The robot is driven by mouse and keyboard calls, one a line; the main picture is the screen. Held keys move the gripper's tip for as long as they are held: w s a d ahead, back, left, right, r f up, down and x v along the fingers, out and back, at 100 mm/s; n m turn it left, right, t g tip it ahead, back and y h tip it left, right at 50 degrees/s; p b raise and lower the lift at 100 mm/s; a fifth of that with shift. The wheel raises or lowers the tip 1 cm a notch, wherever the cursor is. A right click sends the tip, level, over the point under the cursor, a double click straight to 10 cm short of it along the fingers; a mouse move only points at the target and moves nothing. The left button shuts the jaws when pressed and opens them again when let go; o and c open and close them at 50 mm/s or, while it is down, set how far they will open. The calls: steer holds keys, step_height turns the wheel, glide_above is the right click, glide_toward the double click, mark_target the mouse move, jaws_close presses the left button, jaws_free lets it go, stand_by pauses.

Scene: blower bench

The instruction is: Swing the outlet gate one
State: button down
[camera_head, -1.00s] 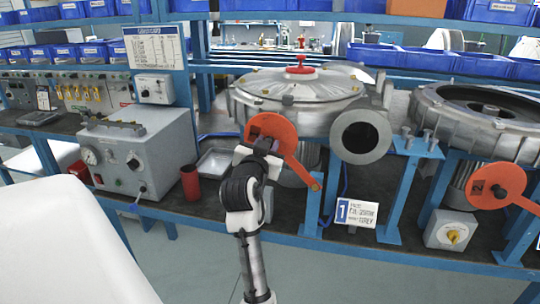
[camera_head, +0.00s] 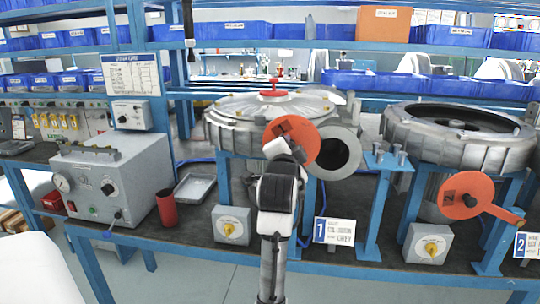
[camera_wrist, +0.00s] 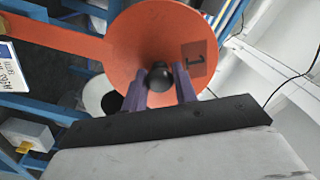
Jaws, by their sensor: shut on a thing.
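Outlet gate one is an orange disc (camera_head: 302,137) with an arm, at the front of the left blower (camera_head: 235,132). The disc overlaps the left side of the round outlet (camera_head: 343,153), whose dark opening still shows at the right. My gripper (camera_head: 284,147) is at the disc, and my wrist hides its lower part and the arm. In the wrist view, the purple fingers of my gripper (camera_wrist: 160,83) are shut on the gate's black knob (camera_wrist: 160,74). The disc (camera_wrist: 150,35) bears a "1" mark, and its arm (camera_wrist: 55,38) runs left.
A "1" sign (camera_head: 334,231) and a yellow-knobbed box (camera_head: 232,226) stand near my arm. A blue stand with bolts (camera_head: 381,190) is right of the outlet. The second blower (camera_head: 455,135) has its own orange gate (camera_head: 462,194). A red cup (camera_head: 167,208) stands left.

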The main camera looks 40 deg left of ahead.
steer(key=w+d+m, duration=0.1)
steer(key=d+m, duration=0.1)
steer(key=w+d+f+m+b, duration=0.1)
steer(key=w+d, duration=0.1)
steer(key=d, duration=0.1)
steer(key=w+d+f+m+b, duration=0.1)
steer(key=d+m, duration=0.1)
steer(key=shift+w+d+m, duration=0.3)
steer(key=shift+w+d+f+m+b, duration=0.25)
steer(key=shift+d+m, duration=0.1)
steer(key=shift+d, duration=0.05)
steer(key=shift+w+d+f+m+b, duration=0.2)
steer(key=shift+w+d+m, duration=0.05)
steer(key=shift+d+m, duration=0.15)
steer(key=c, duration=1.1)
jaws_free()
steer(key=shift+w+f, duration=0.1)
steer(key=b+v, duration=0.3)
steer(key=v, duration=1.1)
steer(key=shift+a, duration=0.15)
